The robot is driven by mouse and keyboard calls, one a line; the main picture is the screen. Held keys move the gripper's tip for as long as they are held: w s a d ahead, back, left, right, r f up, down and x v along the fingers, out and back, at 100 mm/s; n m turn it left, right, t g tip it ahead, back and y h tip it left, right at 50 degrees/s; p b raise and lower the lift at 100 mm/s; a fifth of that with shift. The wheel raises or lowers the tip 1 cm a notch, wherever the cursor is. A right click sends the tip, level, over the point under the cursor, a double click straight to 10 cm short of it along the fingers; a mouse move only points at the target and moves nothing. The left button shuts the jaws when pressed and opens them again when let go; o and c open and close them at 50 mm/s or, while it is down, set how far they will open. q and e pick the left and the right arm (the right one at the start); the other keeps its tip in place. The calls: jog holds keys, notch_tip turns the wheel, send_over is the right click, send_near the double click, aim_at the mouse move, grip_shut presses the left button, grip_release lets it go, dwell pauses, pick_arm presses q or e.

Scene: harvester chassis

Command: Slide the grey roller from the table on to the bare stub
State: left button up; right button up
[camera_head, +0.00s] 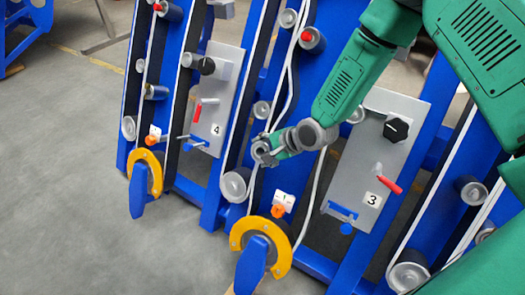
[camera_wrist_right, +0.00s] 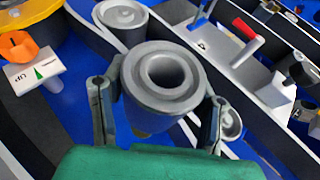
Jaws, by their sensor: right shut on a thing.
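My right gripper (camera_head: 266,150) is in the middle of the head view, in front of the blue chassis. It is shut on the grey roller (camera_wrist_right: 162,72), a short cylinder with a round hole in its end. In the right wrist view the roller sits between the two fingers of the gripper (camera_wrist_right: 158,100), its hollow end facing the camera. In the head view the roller is small and hard to tell from the fingers. A thin grey rod (camera_head: 177,138) sticks out beside panel 4; I cannot tell whether it is the bare stub. The table and my left gripper are not in view.
Mounted grey rollers stand along the belts, one (camera_head: 235,185) just below my gripper, also in the wrist view (camera_wrist_right: 122,14). Panel 3 (camera_head: 352,180) with a red lever is at the right. Yellow rings (camera_head: 262,232) are at the front. Open floor (camera_head: 60,190) lies left.

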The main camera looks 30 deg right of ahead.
jog(key=shift+w, duration=0.1)
dwell(0.3)
jog(key=shift+w+d+f+b, duration=0.3)
jog(key=shift+d+f, duration=0.05)
jog(key=shift+d, duration=0.15)
jog(key=shift+w+d+f+b, duration=0.25)
jog(key=shift+w+d+f, duration=0.05)
jog(key=shift+d, duration=0.2)
jog(key=shift+w+d+f+b, duration=0.4)
jog(key=shift+d+f+b, duration=0.1)
jog(key=shift+d, duration=0.15)
jog(key=shift+w+d+f+b, duration=0.4)
jog(key=shift+d+b, duration=0.1)
jog(key=shift+d, duration=0.15)
jog(key=o, duration=1.3)
jog(key=shift+d, duration=0.1)
jog(key=o, duration=0.5)
jog(key=shift+c, duration=0.2)
jog(key=shift+s, duration=0.1)
